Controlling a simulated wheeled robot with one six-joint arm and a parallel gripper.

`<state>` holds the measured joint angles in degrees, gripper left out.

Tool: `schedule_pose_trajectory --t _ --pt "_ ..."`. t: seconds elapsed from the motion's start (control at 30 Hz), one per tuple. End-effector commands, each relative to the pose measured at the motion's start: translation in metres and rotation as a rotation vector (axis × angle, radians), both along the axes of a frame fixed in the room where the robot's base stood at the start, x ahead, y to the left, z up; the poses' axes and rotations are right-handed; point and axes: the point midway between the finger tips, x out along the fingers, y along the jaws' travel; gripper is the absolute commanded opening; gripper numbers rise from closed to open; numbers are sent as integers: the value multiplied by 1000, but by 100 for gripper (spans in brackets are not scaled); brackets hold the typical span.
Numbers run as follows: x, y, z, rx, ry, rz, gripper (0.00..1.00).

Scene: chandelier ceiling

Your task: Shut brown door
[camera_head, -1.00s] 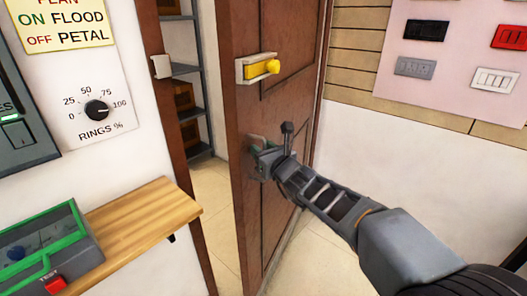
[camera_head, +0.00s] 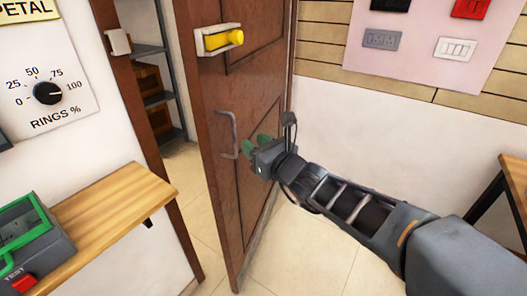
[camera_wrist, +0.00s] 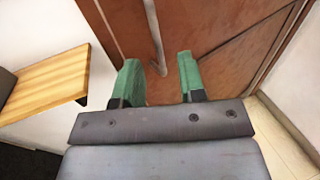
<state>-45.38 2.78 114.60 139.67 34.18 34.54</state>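The brown door (camera_head: 243,95) stands ajar in the middle of the head view, with a gap at its left edge. It carries a grey bar handle (camera_head: 229,135) and, above that, a yellow bolt (camera_head: 222,39) on a white plate. My gripper (camera_head: 258,145) is just right of the handle, close to the door's face. In the wrist view the two green fingers of my gripper (camera_wrist: 161,80) are spread apart with nothing between them. The handle (camera_wrist: 155,38) shows beyond and between the fingertips. Whether a finger touches the door is unclear.
A white catch (camera_head: 117,42) sits on the door frame. Through the gap are grey shelves (camera_head: 150,98) with boxes. A wooden shelf (camera_head: 120,215) with a green-edged device (camera_head: 28,240) juts out at left. A wooden table (camera_head: 515,180) stands at right. The floor (camera_head: 305,250) right of the door is clear.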

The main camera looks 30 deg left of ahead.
Motion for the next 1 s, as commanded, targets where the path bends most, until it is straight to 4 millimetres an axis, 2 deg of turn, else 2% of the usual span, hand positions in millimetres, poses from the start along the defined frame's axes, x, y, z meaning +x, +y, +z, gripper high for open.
schedule_pose_trajectory --t 0.1,0.23,0.63,0.77,0.87,1.0 --pt "-6 -15 1 1 -3 -1 37" --pt "-10 -24 1 1 -1 0 37" --pt "-12 -28 0 0 0 0 37" --pt "-12 -31 0 -15 -22 4 25" --pt "-12 -41 -3 -71 -100 22 15" --pt "-13 -73 -15 -256 -330 84 2"
